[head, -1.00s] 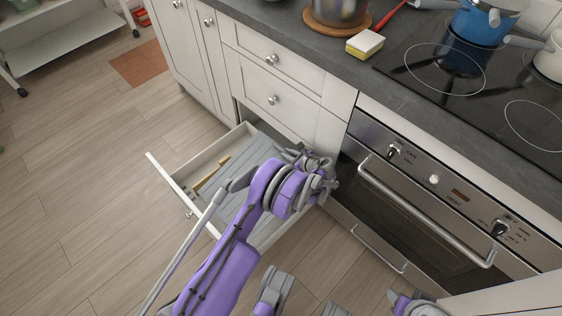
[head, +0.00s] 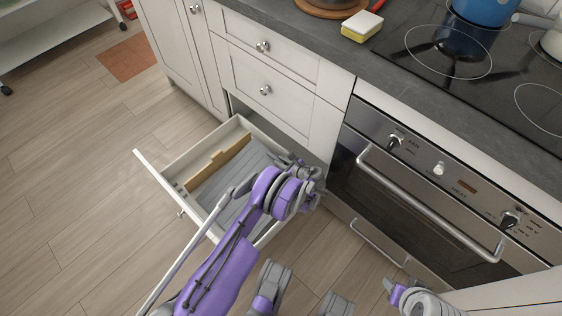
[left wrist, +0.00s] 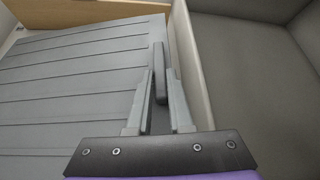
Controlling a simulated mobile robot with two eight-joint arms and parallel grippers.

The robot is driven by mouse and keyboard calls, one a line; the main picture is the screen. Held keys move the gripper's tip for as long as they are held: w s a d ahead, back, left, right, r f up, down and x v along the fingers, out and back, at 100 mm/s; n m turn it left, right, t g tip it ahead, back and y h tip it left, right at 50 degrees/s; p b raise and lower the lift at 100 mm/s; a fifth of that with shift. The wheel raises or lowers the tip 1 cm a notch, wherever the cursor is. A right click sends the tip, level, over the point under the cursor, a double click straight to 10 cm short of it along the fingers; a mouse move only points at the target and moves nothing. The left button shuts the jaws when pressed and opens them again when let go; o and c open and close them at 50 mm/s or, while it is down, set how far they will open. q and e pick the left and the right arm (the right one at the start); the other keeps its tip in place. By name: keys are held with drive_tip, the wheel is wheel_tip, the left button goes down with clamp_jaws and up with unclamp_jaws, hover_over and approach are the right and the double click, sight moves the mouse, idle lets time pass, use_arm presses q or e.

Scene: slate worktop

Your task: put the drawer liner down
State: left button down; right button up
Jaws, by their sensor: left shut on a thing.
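The drawer liner (head: 238,187) is a grey ribbed sheet inside the open drawer (head: 150,172). It also shows in the left wrist view (left wrist: 70,80), spread flat between the wooden divider and the drawer's side wall. My left gripper (head: 292,163) is over the drawer's right side, near the cabinet front. In the left wrist view its fingers (left wrist: 159,88) are shut on the liner's edge, close beside the side wall. My arm hides part of the liner in the head view, and I cannot tell whether its underside touches the drawer floor. My right gripper is not in view.
A wooden divider (head: 218,162) stands along the drawer's left part. The oven (head: 420,190) with its bar handle is right of the drawer. The worktop above holds a sponge (head: 362,26) and a blue pot (head: 484,10).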

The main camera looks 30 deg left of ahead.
use_arm(q)
drive_tip(key=shift+f, duration=0.15)
drive_tip(key=c, duration=0.8)
unclamp_jaws()
